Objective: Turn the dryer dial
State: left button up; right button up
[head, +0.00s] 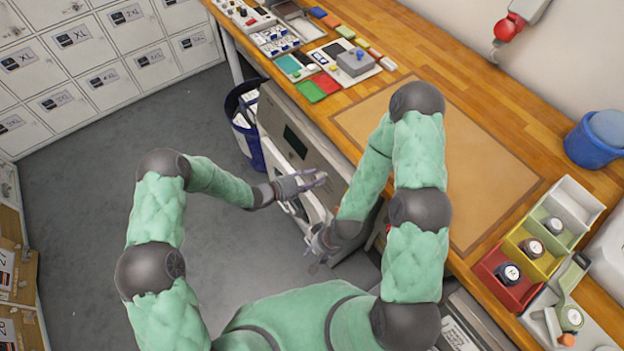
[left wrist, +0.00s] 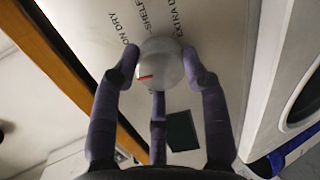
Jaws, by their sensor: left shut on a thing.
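The dryer (head: 325,150) stands under the wooden counter, its pale panel facing my arms. Its dial (left wrist: 160,62) is a round whitish knob with a red mark, in the left wrist view. Printed words near it include "SHELF" and partly hidden "ON DRY" and "EXTRA D". My left gripper (head: 318,180) is at the panel; in the left wrist view its dark purple fingers (left wrist: 160,75) are shut around the dial. A dark display (left wrist: 182,132) sits beside it on the panel. My right gripper (head: 318,243) hangs lower, near the dryer's front; its finger opening is unclear.
A blue bin (head: 243,125) stands left of the dryer. Lockers (head: 90,60) line the left wall. The grey floor (head: 90,200) between is clear.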

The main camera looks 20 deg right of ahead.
pick_arm(q)
jog(key=shift+w, duration=0.2)
dwell(0.3)
jog(key=o, duration=1.2)
jog(key=shift+c, duration=0.2)
jog(key=shift+s, duration=0.1)
jog(key=v, duration=1.2)
